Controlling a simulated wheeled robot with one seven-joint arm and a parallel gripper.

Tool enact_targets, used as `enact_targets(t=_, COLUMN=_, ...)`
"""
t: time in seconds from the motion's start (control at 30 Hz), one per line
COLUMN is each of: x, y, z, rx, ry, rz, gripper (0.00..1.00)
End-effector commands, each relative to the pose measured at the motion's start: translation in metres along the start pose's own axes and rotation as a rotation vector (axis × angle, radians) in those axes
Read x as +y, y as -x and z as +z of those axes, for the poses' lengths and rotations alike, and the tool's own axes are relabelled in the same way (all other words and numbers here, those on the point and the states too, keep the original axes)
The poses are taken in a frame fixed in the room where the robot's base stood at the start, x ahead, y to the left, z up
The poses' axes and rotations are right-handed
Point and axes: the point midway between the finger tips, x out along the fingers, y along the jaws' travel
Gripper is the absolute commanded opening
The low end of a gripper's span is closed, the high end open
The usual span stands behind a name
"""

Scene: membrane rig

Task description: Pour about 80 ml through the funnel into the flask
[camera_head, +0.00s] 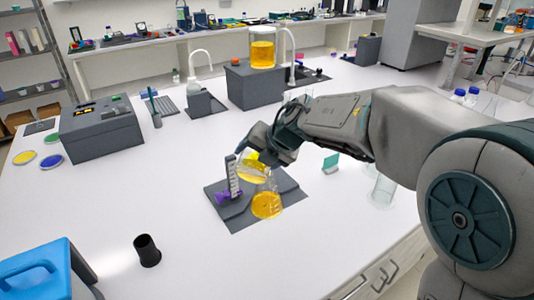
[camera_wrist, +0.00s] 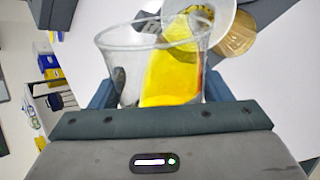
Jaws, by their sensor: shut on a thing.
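My gripper (camera_head: 258,152) is shut on a clear beaker (camera_wrist: 120,62) holding yellow liquid (camera_wrist: 172,78). The beaker is tilted, and its liquid reaches up toward the rim beside the pale funnel (camera_wrist: 222,18). In the head view the beaker (camera_head: 250,170) is just above the flask (camera_head: 266,206). The flask stands on a dark grey base and has yellow liquid in its lower part. It also shows in the wrist view (camera_wrist: 238,38), partly behind the funnel. I cannot tell whether liquid is crossing the rim. The funnel is hard to make out in the head view.
An upright scale (camera_head: 233,176) and a purple piece (camera_head: 226,197) stand left of the flask on the grey base (camera_head: 240,222). A jar of yellow liquid (camera_head: 262,54) stands on a grey block behind. A black cup (camera_head: 147,251) is front left. Clear glassware (camera_head: 382,192) is right.

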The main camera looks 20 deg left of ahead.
Motion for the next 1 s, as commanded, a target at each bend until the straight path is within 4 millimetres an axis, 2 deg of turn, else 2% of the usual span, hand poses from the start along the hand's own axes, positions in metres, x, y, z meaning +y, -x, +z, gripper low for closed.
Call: enact_targets(t=1.0, x=0.0016, y=0.0023, z=0.0023, rx=0.028, ry=-0.022, rz=0.0, gripper=0.39)
